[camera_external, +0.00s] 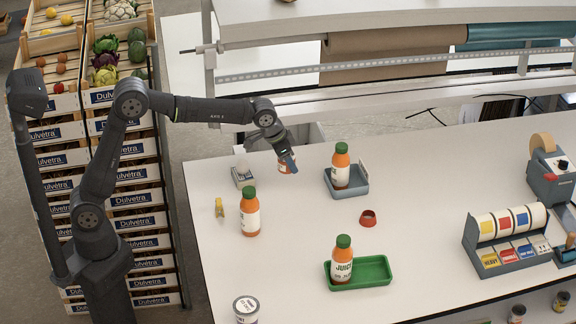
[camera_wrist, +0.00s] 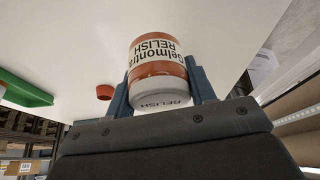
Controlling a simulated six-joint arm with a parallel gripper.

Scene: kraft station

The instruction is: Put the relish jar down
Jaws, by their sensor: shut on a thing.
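The relish jar (camera_wrist: 158,62) is a white-labelled jar with an orange-red band and a pale lid. In the wrist view it sits between the two fingers of my gripper (camera_wrist: 160,90), which are shut on its sides. In the external view my gripper (camera_external: 286,160) is over the back left part of the white table, and the jar (camera_external: 284,167) shows partly behind the fingers. It appears to be held above the tabletop, but the exact gap is hard to tell.
Orange bottles with green caps stand on the table (camera_external: 250,212), in a grey-blue tray (camera_external: 359,188) and in a green tray (camera_external: 384,276). A red ring-like piece (camera_external: 368,218) and a yellow item (camera_external: 219,208) lie nearby. A jar (camera_external: 246,310) stands at the front.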

